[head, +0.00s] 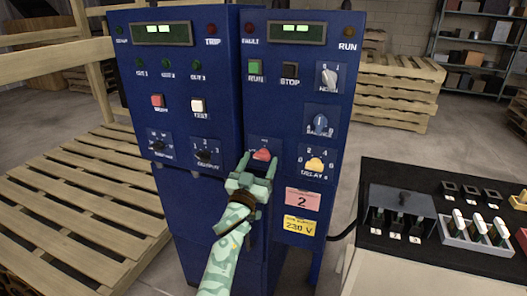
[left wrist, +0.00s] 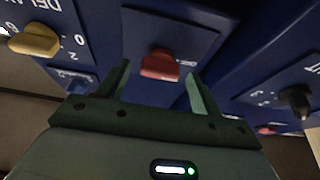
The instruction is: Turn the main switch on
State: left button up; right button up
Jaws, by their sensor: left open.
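The main switch is a red rotary knob (head: 262,154) on a small blue plate on the front of the blue cabinet. In the left wrist view the red knob (left wrist: 160,65) shows just ahead of and between the fingertips, with small lettering beside it that looks like OFF. My left gripper (head: 258,163) is open, its two fingers pointing at the knob, one on each side. Whether the fingers touch the knob, I cannot tell. My right gripper does not show.
A yellow delay knob (head: 315,164) and a blue selector (head: 320,124) sit to the right of the switch. A black selector (head: 204,155) is to the left. A black control console (head: 430,255) stands at right. Wooden pallets (head: 85,200) lie at left.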

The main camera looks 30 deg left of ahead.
pick_arm(q)
jog(key=shift+w+a+r, duration=0.1)
jog(key=shift+w+r, duration=0.1)
jog(key=shift+w, duration=0.25)
jog(key=shift+r, duration=0.1)
jog(key=c, duration=1)
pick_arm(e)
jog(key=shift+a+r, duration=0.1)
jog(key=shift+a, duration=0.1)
